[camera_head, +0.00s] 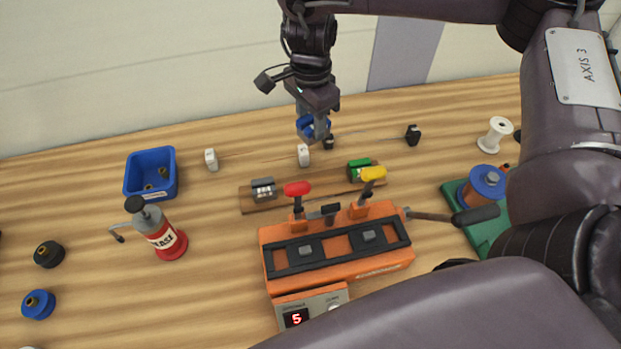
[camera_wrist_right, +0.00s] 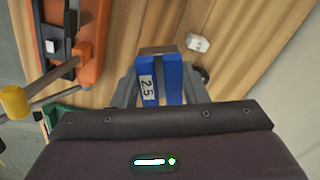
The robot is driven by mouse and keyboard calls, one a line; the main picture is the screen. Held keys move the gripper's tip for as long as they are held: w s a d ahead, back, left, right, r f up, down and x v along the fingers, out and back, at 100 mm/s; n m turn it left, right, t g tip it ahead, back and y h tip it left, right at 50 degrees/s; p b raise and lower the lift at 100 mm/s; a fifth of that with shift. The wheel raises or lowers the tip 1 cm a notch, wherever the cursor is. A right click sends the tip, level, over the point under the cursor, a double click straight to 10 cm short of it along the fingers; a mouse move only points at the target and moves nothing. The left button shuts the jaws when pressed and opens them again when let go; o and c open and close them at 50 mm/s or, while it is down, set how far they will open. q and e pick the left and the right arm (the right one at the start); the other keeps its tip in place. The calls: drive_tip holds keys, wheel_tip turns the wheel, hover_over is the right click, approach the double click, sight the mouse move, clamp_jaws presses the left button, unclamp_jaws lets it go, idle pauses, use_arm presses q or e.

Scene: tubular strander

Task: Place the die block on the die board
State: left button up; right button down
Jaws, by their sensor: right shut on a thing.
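My right gripper (camera_head: 314,136) hangs over the back of the table and is shut on the blue die block (camera_head: 306,124). In the right wrist view the die block (camera_wrist_right: 165,82) sits between the fingers (camera_wrist_right: 168,92), with a white label reading 2.5. The wooden die board (camera_head: 328,183) lies in front of the gripper, behind the orange machine. A grey block (camera_head: 263,189) stands at its left end and a green block (camera_head: 359,169) at its right end. The board's middle between them looks bare. My left gripper is not in view.
The orange machine (camera_head: 335,262) has upright red (camera_head: 297,188) and yellow (camera_head: 373,173) handles close to the board. White blocks (camera_head: 304,155) and a black block (camera_head: 413,135) stand behind it.

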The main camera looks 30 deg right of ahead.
wheel_tip(320, 180, down, 14)
drive_tip(key=shift+s+f+b, duration=0.1)
drive_tip(key=shift+f+b, duration=0.05)
drive_tip(key=shift+b, duration=1)
wheel_tip(320, 180, down, 3)
drive_tip(key=shift+f+b, duration=0.1)
drive_tip(key=shift+b, duration=0.35)
drive_tip(key=shift+f, duration=0.2)
drive_tip(key=c, duration=1.3)
unclamp_jaws()
drive_tip(key=shift+f, duration=0.2)
drive_tip(key=o, duration=0.5)
drive_tip(key=shift+c, duration=0.2)
